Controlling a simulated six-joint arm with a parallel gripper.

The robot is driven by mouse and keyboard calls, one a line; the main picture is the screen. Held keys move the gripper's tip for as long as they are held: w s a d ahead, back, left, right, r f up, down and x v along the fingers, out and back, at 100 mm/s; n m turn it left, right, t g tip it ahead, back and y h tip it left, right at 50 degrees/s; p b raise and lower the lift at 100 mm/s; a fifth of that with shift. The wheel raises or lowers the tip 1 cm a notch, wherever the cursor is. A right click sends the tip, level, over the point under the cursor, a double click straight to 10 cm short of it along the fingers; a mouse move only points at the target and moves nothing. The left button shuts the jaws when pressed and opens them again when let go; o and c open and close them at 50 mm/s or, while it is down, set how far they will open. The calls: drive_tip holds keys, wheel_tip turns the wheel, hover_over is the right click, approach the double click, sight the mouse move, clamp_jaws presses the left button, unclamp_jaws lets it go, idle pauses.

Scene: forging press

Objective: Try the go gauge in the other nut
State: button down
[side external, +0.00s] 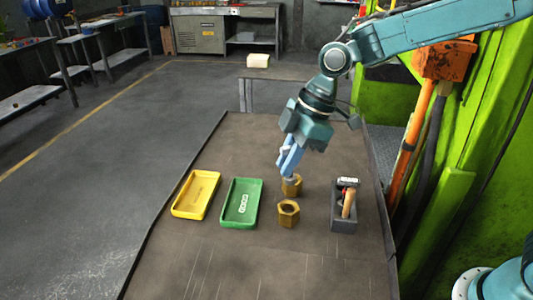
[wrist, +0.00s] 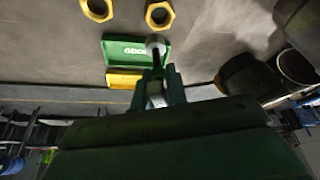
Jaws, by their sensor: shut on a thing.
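My gripper (side external: 289,165) is shut on a gauge (wrist: 155,41) with a grey round end; in the wrist view the gauge sticks out from between the fingers (wrist: 161,85). In the side view its end overlaps the far brass nut (side external: 296,187). In the wrist view the gauge is apart from both nuts, so it appears to be held above the table. The wrist view shows one nut at the top left (wrist: 98,10) and another nut nearer the gauge (wrist: 160,14).
A green tray (side external: 226,220) with raised lettering and a yellow tray (side external: 178,212) lie left of the nuts. A dark grey box (side external: 344,226) at the right holds a wooden-handled tool (side external: 348,203). The table's front is clear. A green press frame (side external: 450,190) stands at the right.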

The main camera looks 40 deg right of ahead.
sight(287, 181)
drive_tip(key=shift+s+a+n, duration=0.4)
drive_tip(key=shift+s, duration=0.1)
drive_tip(key=shift+f, duration=2.4)
drive_tip(key=shift+f, duration=1.6)
idle(0.3)
drive_tip(key=shift+r, duration=1.75)
idle(1.0)
